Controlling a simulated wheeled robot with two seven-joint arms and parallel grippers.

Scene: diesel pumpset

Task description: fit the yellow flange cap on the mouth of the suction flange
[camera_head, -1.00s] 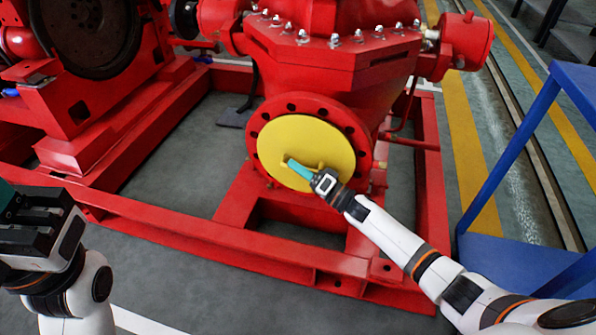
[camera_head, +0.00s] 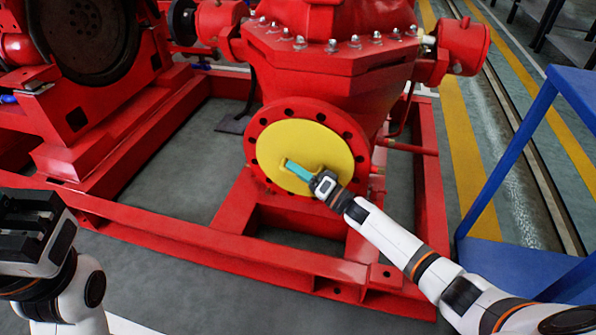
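The yellow flange cap (camera_head: 318,146) is a round disc with a small handle at its lower middle. It lies over the mouth of the red suction flange (camera_head: 258,122), whose ring of bolt holes shows around it. Whether the cap is fully seated cannot be told. My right gripper (camera_head: 291,166) reaches in from the lower right, its teal fingers at the cap's handle, apparently closed around it. The handle is partly hidden by the fingers. My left gripper (camera_head: 28,232) is at the left edge, far from the cap, with its fingers partly out of frame.
The red pump body (camera_head: 330,70) rises above the flange. A red base frame (camera_head: 270,262) runs around and below it. A blue stand (camera_head: 500,260) is at the right, near my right arm. Grey floor lies open at the lower left.

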